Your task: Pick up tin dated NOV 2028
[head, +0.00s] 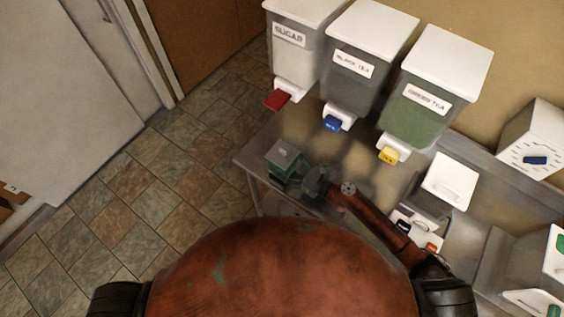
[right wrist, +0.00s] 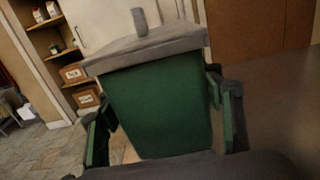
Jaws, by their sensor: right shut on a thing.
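A green tin with a grey lid and a small knob (head: 284,158) is at the left end of the steel counter. In the right wrist view the same tin (right wrist: 158,105) fills the middle, upright or slightly tilted. My right gripper (head: 300,180) is shut on the tin. Its two fingers (right wrist: 165,128) lie on either side of the green body. No date can be read on the side that shows. I cannot tell whether the tin touches the counter. My left gripper is not in view.
Dispensers labelled SUGAR (head: 297,50), BLACK TEA (head: 356,75) and GREEN TEA (head: 425,100) overhang the steel counter (head: 270,135). Open tiled floor (head: 130,190) lies left.

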